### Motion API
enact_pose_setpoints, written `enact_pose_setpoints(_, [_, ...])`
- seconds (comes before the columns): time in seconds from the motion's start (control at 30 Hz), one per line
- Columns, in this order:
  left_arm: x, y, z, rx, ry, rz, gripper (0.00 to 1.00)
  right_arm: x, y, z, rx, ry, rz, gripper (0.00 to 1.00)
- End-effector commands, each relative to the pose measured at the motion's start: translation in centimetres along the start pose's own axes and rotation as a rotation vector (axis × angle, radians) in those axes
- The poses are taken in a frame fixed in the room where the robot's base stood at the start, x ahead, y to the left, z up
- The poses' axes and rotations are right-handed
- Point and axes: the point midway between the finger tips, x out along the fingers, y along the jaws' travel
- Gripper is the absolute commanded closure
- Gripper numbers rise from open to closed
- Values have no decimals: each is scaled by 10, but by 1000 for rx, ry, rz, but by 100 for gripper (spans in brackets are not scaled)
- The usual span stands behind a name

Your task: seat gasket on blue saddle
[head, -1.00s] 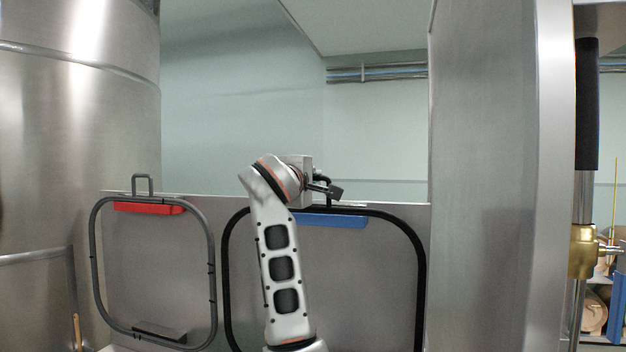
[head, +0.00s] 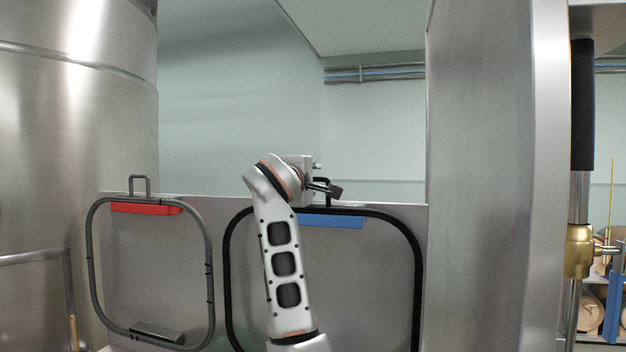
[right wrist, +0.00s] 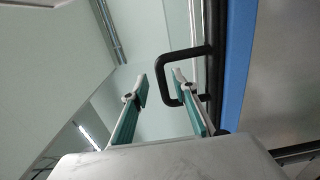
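A large black rounded-square gasket (head: 418,270) hangs against the steel panel, its top bar running along the upper edge of the blue saddle (head: 335,221). In the right wrist view, the gasket (right wrist: 216,60) lies along the blue saddle (right wrist: 237,60), and a black loop handle (right wrist: 165,72) sticks out from it. My right gripper (head: 325,189) is at this handle, above the saddle. In the right wrist view, my right gripper (right wrist: 160,92) is open, with green-padded fingers apart; one finger overlaps the handle, and nothing is clamped. My arm hides part of the gasket's left side. My left gripper is not in view.
A grey gasket (head: 210,270) with its own handle hangs at a red saddle (head: 145,208) on the left. A steel vat (head: 80,120) stands far left. A tall steel post (head: 480,170) rises close on the right. Above the panel (head: 185,250) is open space.

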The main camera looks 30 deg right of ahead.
Motion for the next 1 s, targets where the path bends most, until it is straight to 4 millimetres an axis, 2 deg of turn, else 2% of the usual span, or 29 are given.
enact_pose_setpoints(0.23, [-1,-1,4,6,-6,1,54,0,-1,0,-2,0,-2,73])
enact_pose_setpoints(0.37, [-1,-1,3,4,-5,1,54,-9,-1,-1,-1,2,-2,73])
enact_pose_setpoints(0.8, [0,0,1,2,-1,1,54,-92,0,-2,1,4,0,73])
enact_pose_setpoints(1.0, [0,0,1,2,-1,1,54,-115,0,0,0,1,0,73])
